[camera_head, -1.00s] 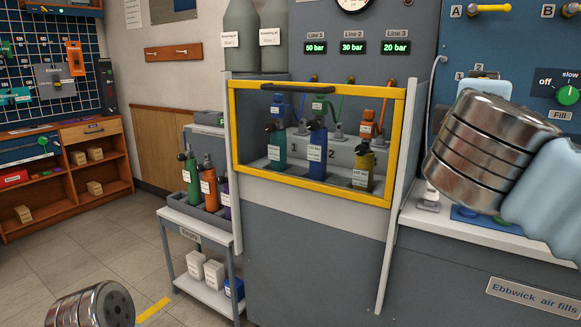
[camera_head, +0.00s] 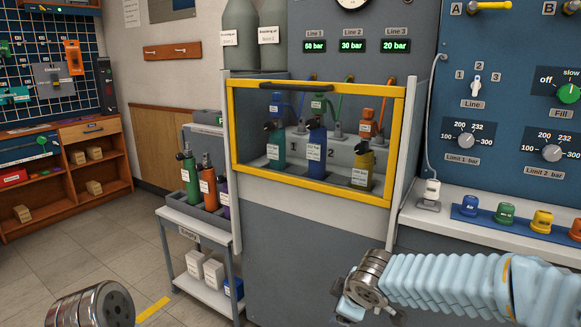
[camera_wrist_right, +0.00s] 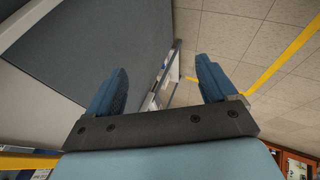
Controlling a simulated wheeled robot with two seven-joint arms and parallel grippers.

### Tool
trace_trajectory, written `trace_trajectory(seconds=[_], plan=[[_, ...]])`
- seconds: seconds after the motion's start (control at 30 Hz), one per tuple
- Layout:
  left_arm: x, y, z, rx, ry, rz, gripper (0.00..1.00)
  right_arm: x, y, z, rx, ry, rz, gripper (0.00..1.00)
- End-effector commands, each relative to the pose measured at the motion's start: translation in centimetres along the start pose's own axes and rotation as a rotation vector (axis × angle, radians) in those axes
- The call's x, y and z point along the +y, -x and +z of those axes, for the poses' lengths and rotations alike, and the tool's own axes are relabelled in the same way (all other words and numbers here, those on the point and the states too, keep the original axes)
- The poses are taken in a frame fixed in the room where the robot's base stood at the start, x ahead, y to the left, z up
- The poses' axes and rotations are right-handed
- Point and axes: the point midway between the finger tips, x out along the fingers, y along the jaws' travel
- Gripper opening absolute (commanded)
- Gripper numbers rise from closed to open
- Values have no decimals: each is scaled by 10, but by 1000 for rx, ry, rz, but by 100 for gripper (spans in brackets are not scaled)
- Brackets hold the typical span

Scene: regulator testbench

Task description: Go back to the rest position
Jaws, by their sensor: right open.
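My right arm comes in from the right in the head view, sleeved in light blue. My right gripper (camera_head: 352,298) is low in front of the grey bench, pointing left and partly cut off by the bottom edge. In the right wrist view its two blue fingers (camera_wrist_right: 160,88) are spread wide apart with nothing between them. A metal part of my left arm shows at the bottom left of the head view. My left gripper is out of view.
A yellow-framed test chamber (camera_head: 310,188) with cylinders stands on the grey bench. A small trolley (camera_head: 200,228) with bottles is to its left. The control panel (camera_head: 510,120) and a shelf with coloured caps (camera_head: 504,213) are at right. The floor at left is clear.

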Motion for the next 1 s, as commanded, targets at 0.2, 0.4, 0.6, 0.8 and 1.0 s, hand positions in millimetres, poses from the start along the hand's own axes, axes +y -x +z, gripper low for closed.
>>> trace_trajectory(seconds=[0.2, 0.4, 0.6, 0.8, 1.0], plan=[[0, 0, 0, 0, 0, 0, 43, -157, -114, 49, 0, -502, -427, 85], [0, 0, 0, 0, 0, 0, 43, -280, -158, 116, -180, -1082, -561, 85], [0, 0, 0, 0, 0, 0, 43, -331, -164, 162, -332, -1344, -507, 85], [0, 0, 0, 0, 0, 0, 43, -336, -164, 168, -352, -1376, -492, 85], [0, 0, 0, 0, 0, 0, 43, -336, -164, 168, -350, -1374, -493, 58]])
